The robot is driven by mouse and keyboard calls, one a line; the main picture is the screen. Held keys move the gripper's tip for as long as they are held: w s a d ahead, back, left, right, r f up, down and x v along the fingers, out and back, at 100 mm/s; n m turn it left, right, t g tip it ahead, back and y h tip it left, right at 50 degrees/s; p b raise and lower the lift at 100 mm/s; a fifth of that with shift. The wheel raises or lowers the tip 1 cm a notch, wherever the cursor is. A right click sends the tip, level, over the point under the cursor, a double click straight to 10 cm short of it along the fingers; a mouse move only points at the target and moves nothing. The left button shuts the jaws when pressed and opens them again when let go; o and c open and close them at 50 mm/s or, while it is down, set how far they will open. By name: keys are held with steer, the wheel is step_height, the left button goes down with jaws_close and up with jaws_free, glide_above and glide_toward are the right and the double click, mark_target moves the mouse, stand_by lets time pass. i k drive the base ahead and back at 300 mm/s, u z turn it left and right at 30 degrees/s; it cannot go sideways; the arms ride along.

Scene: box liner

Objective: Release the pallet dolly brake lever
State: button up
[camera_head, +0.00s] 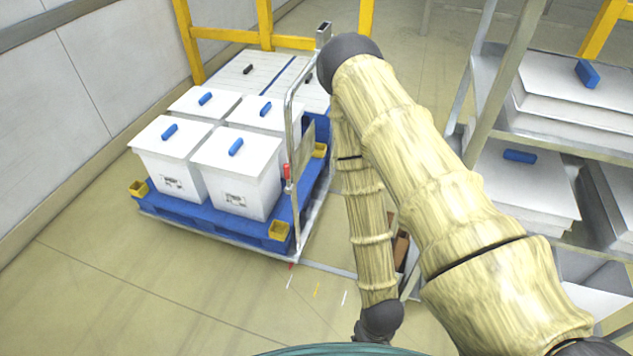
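The pallet dolly (207,227) stands at centre left, with a blue deck and yellow corner pieces. Its metal push handle (297,130) rises at the right end. A small red lever-like part (286,172) is on or beside the handle's upright; it may be the brake lever, and its setting is too small to tell. A small red mark or tip (291,266) also shows low at the dolly's corner. My arm bends at the top centre and runs down to a dark joint near the bottom edge, right of the dolly. My gripper's fingers do not show.
Several white lidded boxes (237,171) with blue handles ride on the dolly. A metal shelf rack (493,80) with more boxes stands at right. A yellow frame (267,40) stands behind the dolly, a wall (95,75) at left. The floor (150,290) in front is clear.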

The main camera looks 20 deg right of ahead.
mark_target(289, 189)
steer(key=z, duration=0.35)
steer(key=i, duration=1)
steer(key=u, duration=0.35)
steer(key=k, duration=0.85)
steer(key=u, duration=0.6)
steer(key=k, duration=0.5)
steer(key=u, duration=0.1)
steer(key=i, duration=1.5)
steer(key=z, duration=0.8)
